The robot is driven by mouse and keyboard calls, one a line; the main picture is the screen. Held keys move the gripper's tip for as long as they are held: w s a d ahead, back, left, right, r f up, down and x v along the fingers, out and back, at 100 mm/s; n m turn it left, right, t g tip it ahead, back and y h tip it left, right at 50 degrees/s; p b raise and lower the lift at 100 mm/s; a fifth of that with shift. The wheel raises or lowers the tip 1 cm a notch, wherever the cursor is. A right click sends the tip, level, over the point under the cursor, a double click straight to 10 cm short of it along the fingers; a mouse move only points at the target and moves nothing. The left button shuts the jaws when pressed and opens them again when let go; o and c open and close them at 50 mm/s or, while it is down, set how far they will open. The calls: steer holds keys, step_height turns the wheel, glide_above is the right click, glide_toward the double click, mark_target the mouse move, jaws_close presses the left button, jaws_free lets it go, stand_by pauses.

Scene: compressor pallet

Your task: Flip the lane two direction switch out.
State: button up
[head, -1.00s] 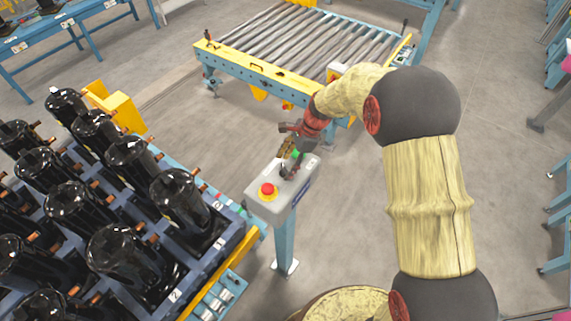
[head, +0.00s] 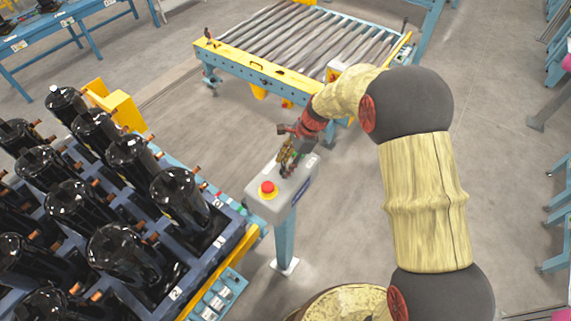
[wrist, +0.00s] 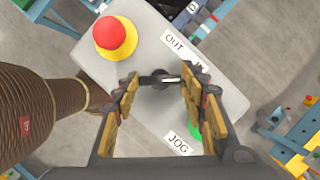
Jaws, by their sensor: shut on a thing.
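The control box (head: 270,203) stands on a blue post, with a grey top. In the wrist view, the direction switch (wrist: 160,79) is a dark round knob with a light-edged lever, beside the label OUT (wrist: 175,42). My gripper (wrist: 161,85) has its yellow-brown padded fingers on either side of the lever and is shut on it. In the head view, my gripper (head: 287,164) is at the box top and hides the switch. A second label beyond OUT is partly hidden by a finger.
A red emergency button (wrist: 115,35) on a yellow ring sits close to the switch. A green button (wrist: 194,130) by the JOG label (wrist: 179,143) is partly behind a finger. A rack of black compressors (head: 130,250) stands left; a roller conveyor (head: 300,50) lies behind.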

steer(key=c, duration=0.3)
steer(key=shift+w+n, duration=0.1)
steer(key=shift+n, duration=0.3)
steer(key=n, duration=0.2)
steer(key=n+g+b, duration=0.1)
steer(key=shift+w+n+g+h, duration=0.15)
steer(key=shift+n+g+h, duration=0.15)
steer(key=shift+n+h, duration=0.1)
steer(key=n+g+h+b, duration=0.1)
steer(key=n, duration=0.3)
steer(key=shift+a+n, duration=0.15)
steer(key=shift+n, duration=0.15)
steer(key=n, duration=0.2)
steer(key=n+g+h, duration=0.1)
steer(key=n, duration=0.1)
steer(key=shift+w+a+h+b, duration=0.1)
steer(key=shift+h+b, duration=0.2)
steer(key=n, duration=0.2)
steer(key=n+h, duration=0.1)
steer(key=n, duration=0.1)
steer(key=shift+a+n+h, duration=0.1)
steer(key=shift+n+h, duration=0.2)
steer(key=shift+b, duration=0.3)
steer(key=o, duration=1.2)
